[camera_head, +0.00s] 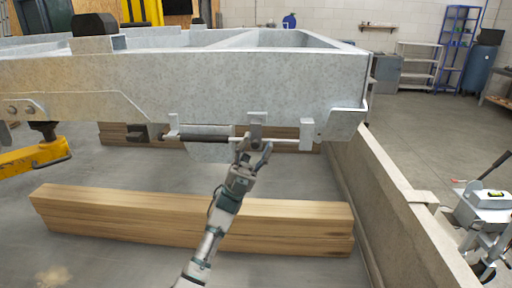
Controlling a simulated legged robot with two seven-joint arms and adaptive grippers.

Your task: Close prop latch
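The prop latch (280,141) is a horizontal metal rod along the underside of the grey trailer frame (230,85). It runs through small brackets, one in the middle (257,121) and one at the right (307,134), with a dark sleeve on its left part. My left gripper (254,153) is at the rod just below the middle bracket, with its arm coming up from the bottom of the picture. Its fingers look spread apart, one to each side below the bracket. Whether they touch the rod or a handle is too small to tell. My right gripper is not in view.
A long wooden beam (120,213) lies on the floor behind my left arm, with another beam under the frame. A low wall (385,205) runs along the right. A yellow metal part (30,158) is at the left, and a grey wheeled jack (485,210) stands at the right.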

